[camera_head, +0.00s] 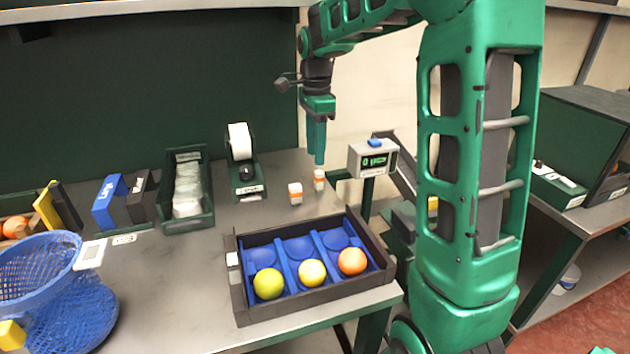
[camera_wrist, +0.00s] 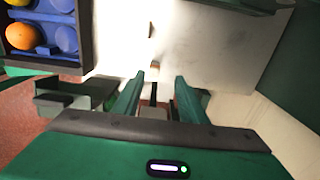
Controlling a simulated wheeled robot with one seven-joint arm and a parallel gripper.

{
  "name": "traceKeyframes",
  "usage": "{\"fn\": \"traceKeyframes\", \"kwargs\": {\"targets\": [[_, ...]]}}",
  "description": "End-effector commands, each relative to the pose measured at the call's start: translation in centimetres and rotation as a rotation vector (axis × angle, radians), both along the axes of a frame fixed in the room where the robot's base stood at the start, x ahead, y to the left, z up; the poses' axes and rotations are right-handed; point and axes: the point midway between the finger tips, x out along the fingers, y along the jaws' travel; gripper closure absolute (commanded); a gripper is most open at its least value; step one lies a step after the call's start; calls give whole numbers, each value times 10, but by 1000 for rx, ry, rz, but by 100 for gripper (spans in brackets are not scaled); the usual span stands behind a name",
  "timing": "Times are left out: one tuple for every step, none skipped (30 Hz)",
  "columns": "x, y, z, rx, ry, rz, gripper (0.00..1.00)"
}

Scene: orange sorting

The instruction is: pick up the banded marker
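Two small white-and-orange pieces stand on the grey table behind the tray in the head view. The right one (camera_head: 319,179), taller with orange and white bands, looks like the banded marker. The left one (camera_head: 295,193) stands just beside it, with an orange band and white below. My gripper (camera_head: 319,160) points down just above the right piece; whether they touch is unclear. In the wrist view my gripper (camera_wrist: 158,78) has its two green fingers apart, with nothing clearly held between them. The pieces are too washed out there to identify.
A dark tray (camera_head: 240,300) with blue compartments holds two yellow fruits and an orange in front. A scale display (camera_head: 372,158) stands close on the right. A tape-roll holder (camera_head: 245,175) and a bin of bags (camera_head: 188,195) stand left. Bare table lies between.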

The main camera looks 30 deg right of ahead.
Motion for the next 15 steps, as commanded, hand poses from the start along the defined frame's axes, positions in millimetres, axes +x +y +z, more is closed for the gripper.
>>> {"fn": "traceKeyframes", "kwargs": {"targets": [[-2, -4, -9, 1, 4, -6, 62], [-3, -5, -13, 1, 4, -8, 62], [-3, -7, -19, 1, 3, -11, 62], [-4, -9, -24, 1, 4, -12, 62], [-4, -10, -28, 1, 3, -14, 62], [-4, -11, -32, 1, 3, -15, 62], [-4, -12, -36, 1, 3, -16, 62], [-4, -13, -38, 1, 3, -17, 62], [-4, -13, -41, 0, 2, -18, 62], [-4, -14, -42, 0, 1, -18, 62], [-5, -14, -43, 0, 1, -18, 62], [-5, -15, -45, 0, 1, -19, 62], [-6, -15, -47, 0, 2, -19, 62], [-6, -14, -50, 0, 2, -19, 62], [-8, -14, -54, 1, 3, -20, 62]]}}
